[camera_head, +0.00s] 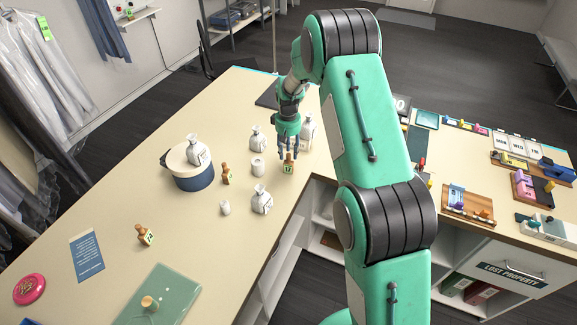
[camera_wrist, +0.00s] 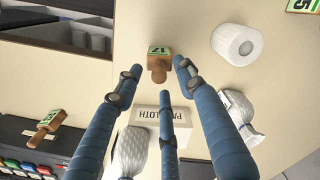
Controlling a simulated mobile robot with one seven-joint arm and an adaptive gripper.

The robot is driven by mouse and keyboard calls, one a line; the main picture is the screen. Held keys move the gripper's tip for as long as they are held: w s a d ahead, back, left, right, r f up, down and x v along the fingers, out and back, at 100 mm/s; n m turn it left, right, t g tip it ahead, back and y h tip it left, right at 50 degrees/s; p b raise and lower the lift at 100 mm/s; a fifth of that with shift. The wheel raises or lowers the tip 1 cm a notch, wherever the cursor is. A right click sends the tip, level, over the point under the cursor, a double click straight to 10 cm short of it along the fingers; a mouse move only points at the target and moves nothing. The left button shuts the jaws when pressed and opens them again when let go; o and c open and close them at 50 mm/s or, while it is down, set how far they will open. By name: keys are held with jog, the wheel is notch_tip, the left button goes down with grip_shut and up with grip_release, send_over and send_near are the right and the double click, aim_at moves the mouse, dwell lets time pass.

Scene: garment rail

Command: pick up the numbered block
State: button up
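Several small brown wooden blocks with green number labels stand on the cream counter. One block (camera_head: 289,168) is right by my gripper (camera_head: 288,150) in the head view. In the wrist view this block (camera_wrist: 158,64) shows a green label that seems to read 17, and it lies between the tips of my blue fingers (camera_wrist: 160,75). The fingers are spread apart, with no clear contact on the block. Another block (camera_head: 227,175) stands to the left, and one more (camera_head: 145,236) is farther toward the front left.
White bags (camera_head: 262,200) and a white roll (camera_head: 257,166) stand close to my gripper; the roll also shows in the wrist view (camera_wrist: 237,43). A blue and cream tub (camera_head: 190,172) is to the left. The counter's inner edge (camera_head: 292,215) is near on the right.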

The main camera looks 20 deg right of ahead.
aim_at(288, 157)
jog(key=shift+f, duration=1.85)
grip_shut()
